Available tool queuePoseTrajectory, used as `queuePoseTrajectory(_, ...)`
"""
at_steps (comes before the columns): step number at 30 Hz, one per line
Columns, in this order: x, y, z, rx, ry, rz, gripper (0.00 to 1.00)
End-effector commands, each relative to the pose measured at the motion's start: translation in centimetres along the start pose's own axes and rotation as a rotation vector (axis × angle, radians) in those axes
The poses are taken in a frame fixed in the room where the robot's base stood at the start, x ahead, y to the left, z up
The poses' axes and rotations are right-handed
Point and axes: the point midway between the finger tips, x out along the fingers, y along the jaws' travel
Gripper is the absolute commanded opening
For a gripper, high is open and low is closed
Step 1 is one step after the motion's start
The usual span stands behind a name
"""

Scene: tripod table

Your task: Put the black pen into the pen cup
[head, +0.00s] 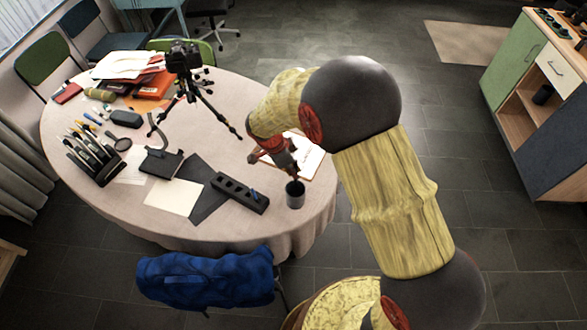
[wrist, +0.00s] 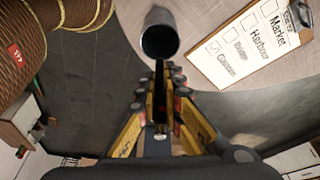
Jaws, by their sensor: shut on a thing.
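The pen cup (head: 295,197) is a dark grey cylinder standing near the right front edge of the round table (head: 130,215). In the wrist view the cup (wrist: 159,37) is at the top centre. My gripper (head: 292,172) is just above the cup in the head view. It is shut on the black pen (wrist: 159,72), a thin dark stick between the fingertips in the wrist view, pointing toward the cup. The pen's far end overlaps the cup's near rim in that picture; I cannot tell whether it is inside. My gripper hides most of the pen in the head view.
A clipboard (wrist: 250,45) with a checklist lies beside the cup. A black slotted block (head: 238,194) is left of the cup. A camera tripod (head: 205,100), a tool rack (head: 92,162) and papers (head: 173,197) are farther left. A blue-covered chair (head: 205,278) stands in front.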

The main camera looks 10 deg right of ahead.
Motion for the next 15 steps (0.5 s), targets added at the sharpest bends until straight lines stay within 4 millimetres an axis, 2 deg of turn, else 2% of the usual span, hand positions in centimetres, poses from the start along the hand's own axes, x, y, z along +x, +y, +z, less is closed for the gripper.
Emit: queuePoseTrajectory(15,3.9,0.0,1.3,0.000,0.000,0.001,0.00)
